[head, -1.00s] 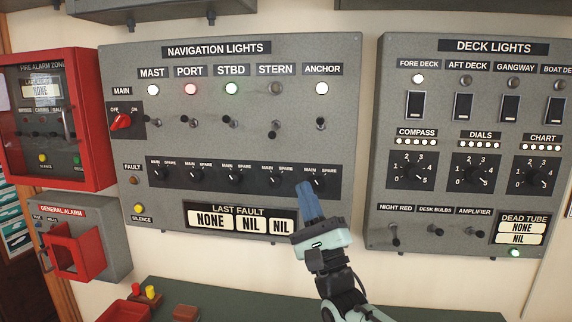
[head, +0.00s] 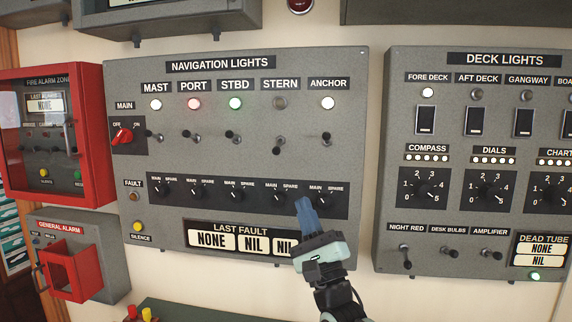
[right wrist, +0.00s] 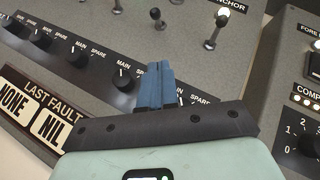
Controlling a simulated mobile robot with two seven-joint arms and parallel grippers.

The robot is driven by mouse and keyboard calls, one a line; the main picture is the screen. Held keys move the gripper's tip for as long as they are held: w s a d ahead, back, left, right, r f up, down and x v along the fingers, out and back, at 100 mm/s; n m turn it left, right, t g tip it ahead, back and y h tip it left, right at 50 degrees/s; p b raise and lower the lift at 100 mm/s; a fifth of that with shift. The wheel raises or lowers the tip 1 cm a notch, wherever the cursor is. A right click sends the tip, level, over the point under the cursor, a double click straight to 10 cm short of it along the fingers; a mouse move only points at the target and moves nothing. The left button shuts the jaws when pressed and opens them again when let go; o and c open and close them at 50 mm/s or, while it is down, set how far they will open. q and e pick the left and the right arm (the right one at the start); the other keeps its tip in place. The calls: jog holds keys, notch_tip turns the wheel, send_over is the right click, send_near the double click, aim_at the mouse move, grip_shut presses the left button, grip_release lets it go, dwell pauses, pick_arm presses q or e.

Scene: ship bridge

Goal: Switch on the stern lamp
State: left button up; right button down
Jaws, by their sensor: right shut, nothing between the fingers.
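The stern lamp (head: 280,102) on the navigation lights panel (head: 150,215) is dark. Below it, the stern toggle switch (head: 279,146) points down. It also shows in the right wrist view (right wrist: 157,19). My right gripper (head: 304,201) is shut and empty. Its blue fingertips (right wrist: 156,73) are in front of the lower knob row, between the stern knob (head: 279,197) and the anchor knob (head: 316,199), below and right of the stern toggle. Whether they touch the panel I cannot tell. My left gripper is not in view.
The mast, port, starboard and anchor (head: 328,103) lamps are lit. The anchor toggle (head: 326,138) stands close right of the stern one, the starboard toggle (head: 233,137) to its left. The red main switch (head: 122,135) is at left. The deck lights panel (head: 385,200) is at right.

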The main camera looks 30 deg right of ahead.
aim_at(278, 146)
jog(key=p+x, duration=0.3)
jog(key=x, duration=0.3)
jog(key=shift+r, duration=0.25)
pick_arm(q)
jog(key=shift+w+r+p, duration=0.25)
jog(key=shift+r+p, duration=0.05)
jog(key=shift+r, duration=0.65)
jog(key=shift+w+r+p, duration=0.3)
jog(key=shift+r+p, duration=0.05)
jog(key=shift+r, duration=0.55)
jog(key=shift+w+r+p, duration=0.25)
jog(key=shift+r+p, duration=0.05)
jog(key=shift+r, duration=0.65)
pick_arm(e)
jog(key=shift+w+a+r, duration=0.25)
jog(key=shift+a+r, duration=0.3)
jog(key=shift+r, duration=0.2)
jog(key=shift+w+a+r, duration=0.2)
jog(key=shift+a+r, duration=0.3)
jog(key=shift+r, duration=0.2)
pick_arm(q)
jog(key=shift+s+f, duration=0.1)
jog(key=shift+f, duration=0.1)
pick_arm(e)
jog(key=shift+s+a+r+m+h, duration=0.1)
jog(key=shift+m+h, duration=0.2)
jog(key=shift+h, duration=0.1)
